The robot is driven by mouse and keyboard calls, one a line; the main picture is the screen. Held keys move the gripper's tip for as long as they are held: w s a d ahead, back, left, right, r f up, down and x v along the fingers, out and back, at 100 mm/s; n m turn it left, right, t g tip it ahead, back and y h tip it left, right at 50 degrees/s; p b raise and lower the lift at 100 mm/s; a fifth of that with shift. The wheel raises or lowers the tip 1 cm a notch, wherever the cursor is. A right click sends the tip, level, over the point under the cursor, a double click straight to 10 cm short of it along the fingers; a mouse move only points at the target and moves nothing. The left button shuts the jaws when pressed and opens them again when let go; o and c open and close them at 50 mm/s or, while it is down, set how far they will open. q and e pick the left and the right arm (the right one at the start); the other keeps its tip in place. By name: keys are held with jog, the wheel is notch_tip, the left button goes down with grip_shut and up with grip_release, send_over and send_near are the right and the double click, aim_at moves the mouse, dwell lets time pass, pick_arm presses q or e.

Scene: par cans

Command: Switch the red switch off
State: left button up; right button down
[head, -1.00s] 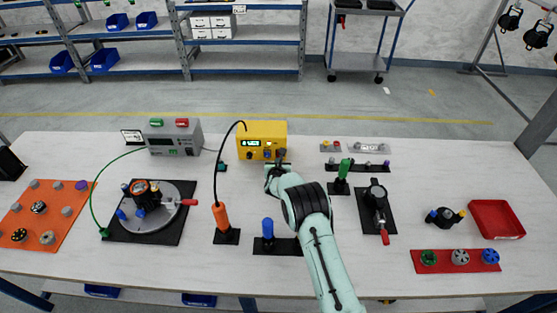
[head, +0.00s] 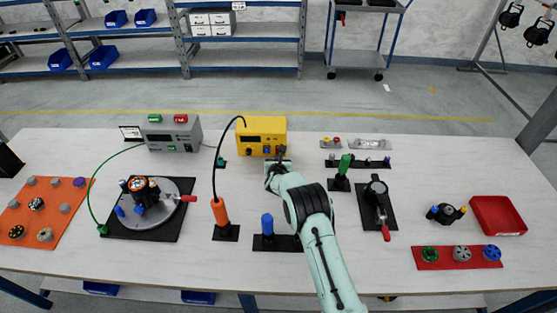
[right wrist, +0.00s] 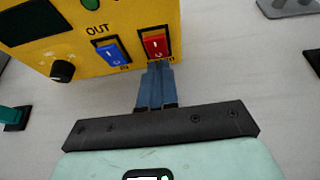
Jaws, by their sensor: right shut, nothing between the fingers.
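The yellow power box (head: 275,129) stands at the back middle of the table. In the right wrist view its front face (right wrist: 80,66) carries a red rocker switch (right wrist: 155,45), a blue rocker switch (right wrist: 112,52) to its left and a black knob (right wrist: 62,70). The box's display (right wrist: 28,20) looks dark. My right gripper (right wrist: 160,66) is shut and empty, its fingertips right at the lower edge of the red switch; I cannot tell whether they touch. In the head view the right gripper (head: 279,160) hides the red switch. My left gripper is out of view.
A grey meter box (head: 172,135) stands left of the yellow box. A black cable arches to an orange-handled tool (head: 220,212). A blue-handled tool (head: 267,227) and a green-handled one (head: 344,166) stand beside my right arm. A red tray (head: 497,216) lies far right.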

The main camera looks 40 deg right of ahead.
jog(key=shift+w+r, duration=0.1)
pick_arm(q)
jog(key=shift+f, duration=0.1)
pick_arm(e)
jog(key=shift+r, duration=0.65)
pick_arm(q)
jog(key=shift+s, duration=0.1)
pick_arm(e)
jog(key=shift+s+a+r, duration=0.15)
jog(key=shift+s+a, duration=0.05)
jog(key=shift+s, duration=0.1)
jog(key=b+v, duration=0.3)
jog(key=v, duration=0.7)
jog(key=shift+s+a+r, duration=0.1)
jog(key=shift+s+a, duration=0.1)
jog(key=shift+a, duration=0.1)
jog(key=shift+s+a+r, duration=0.15)
jog(key=shift+s+a, duration=0.05)
jog(key=shift+s, duration=0.05)
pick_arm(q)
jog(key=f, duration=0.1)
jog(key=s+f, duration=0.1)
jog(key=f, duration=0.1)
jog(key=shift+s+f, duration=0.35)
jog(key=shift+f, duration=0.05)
